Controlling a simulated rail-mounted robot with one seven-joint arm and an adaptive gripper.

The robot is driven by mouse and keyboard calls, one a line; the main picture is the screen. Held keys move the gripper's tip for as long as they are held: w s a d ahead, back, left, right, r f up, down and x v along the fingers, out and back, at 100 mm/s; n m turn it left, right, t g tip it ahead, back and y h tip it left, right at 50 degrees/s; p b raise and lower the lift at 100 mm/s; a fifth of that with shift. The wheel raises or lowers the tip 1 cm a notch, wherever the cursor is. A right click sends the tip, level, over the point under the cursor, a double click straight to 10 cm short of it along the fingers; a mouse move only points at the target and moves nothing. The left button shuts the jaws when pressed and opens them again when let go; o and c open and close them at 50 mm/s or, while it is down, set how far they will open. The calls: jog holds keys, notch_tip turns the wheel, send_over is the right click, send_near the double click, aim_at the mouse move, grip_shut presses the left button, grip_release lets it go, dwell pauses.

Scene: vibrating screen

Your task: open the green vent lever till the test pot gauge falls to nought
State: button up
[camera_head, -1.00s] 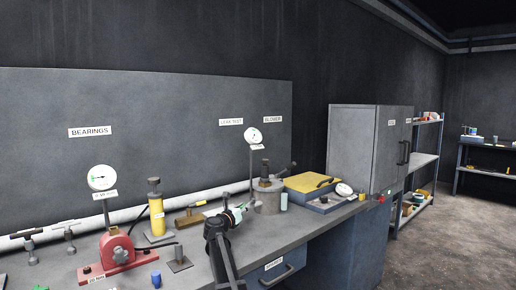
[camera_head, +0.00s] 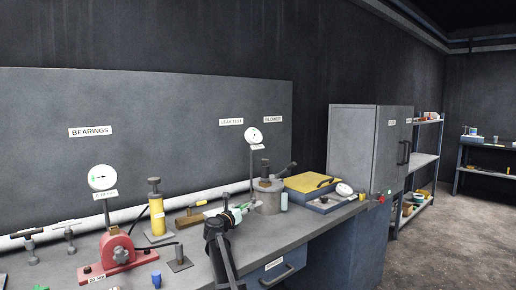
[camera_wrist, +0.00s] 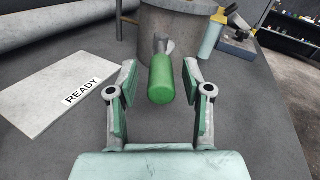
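The green vent lever (camera_wrist: 161,79) points out from the lower side of the grey test pot (camera_wrist: 178,30) in the wrist view. My gripper (camera_wrist: 160,100) is open, with one finger on each side of the lever and a gap to it on both sides. In the head view my gripper (camera_head: 234,215) is in front of the test pot (camera_head: 269,198). The test pot gauge (camera_head: 253,136) stands on a post under the LEAK TEST sign; its dial is too small to read surely.
A white READY plate (camera_wrist: 68,88) lies on the bench left of my gripper. A red bearing unit (camera_head: 117,247) and yellow cylinder (camera_head: 157,216) stand left.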

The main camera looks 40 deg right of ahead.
jog(key=shift+a, duration=0.1)
jog(key=shift+p+v, duration=0.4)
jog(key=shift+v, duration=2.5)
jog(key=shift+r, duration=0.15)
